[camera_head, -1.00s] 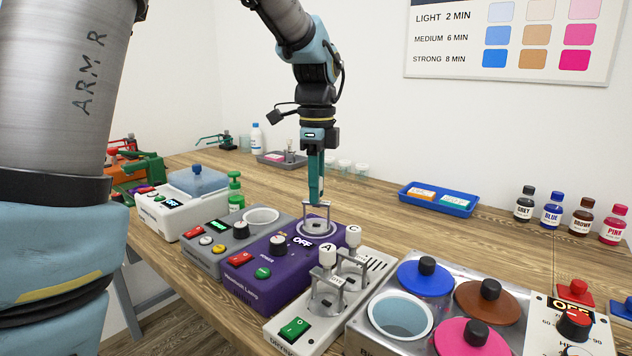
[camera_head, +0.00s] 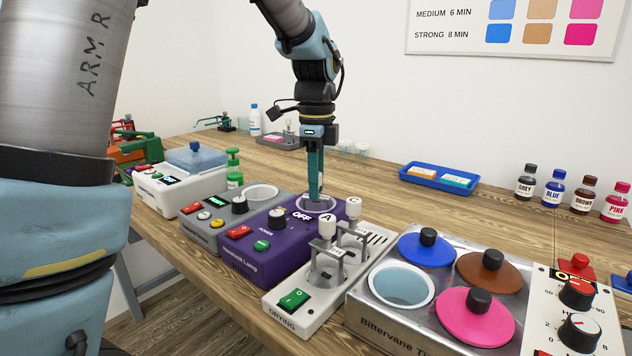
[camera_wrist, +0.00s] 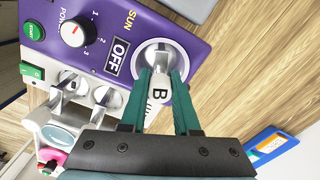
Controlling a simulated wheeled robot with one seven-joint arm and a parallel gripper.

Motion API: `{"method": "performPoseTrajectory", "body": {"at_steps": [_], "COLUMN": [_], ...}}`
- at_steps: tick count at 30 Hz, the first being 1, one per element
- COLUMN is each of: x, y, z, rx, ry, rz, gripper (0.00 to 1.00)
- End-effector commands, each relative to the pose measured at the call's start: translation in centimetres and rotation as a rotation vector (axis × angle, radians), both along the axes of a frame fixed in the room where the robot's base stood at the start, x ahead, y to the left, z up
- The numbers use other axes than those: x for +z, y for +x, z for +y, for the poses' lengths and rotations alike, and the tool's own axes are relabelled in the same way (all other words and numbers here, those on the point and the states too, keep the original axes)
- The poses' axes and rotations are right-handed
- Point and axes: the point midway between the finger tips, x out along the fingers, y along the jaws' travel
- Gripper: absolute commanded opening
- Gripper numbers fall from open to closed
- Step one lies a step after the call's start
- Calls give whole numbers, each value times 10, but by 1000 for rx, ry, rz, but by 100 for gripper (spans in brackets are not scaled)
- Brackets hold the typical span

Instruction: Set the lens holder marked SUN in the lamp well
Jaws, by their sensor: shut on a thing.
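The purple lamp unit (camera_head: 262,240) stands mid-bench, with its round, pale-rimmed lamp well (camera_wrist: 158,46) on top. Its display reads OFF, and SUN is printed in yellow beside it. My gripper (camera_head: 316,198) points straight down over the well. In the wrist view my gripper (camera_wrist: 160,76) is shut on a lens holder whose white knob (camera_wrist: 159,94) reads B. Lettering beside the knob is partly hidden, so I cannot read it. The holder's lower part is at the well opening; I cannot tell whether it rests on the bottom.
A drying unit (camera_head: 287,322) with white-knobbed holders A (camera_head: 327,228) and C (camera_head: 353,207) stands close right of the lamp. A grey unit (camera_head: 210,236) stands close left. A metal tinting bath (camera_head: 370,330) is further right. Bare bench lies behind.

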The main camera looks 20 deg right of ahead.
Motion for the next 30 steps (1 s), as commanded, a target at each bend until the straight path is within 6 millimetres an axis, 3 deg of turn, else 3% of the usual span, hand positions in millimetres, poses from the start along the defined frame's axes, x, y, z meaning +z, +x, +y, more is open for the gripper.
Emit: {"method": "performPoseTrajectory", "body": {"at_steps": [21, 22, 30], "x": [-6, -6, -6], "y": [0, 0, 0], "z": [0, 0, 0], "rx": [0, 0, 0], "ry": [0, -1, 0], "rz": [0, -1, 0], "gripper": [0, 31, 61]}}
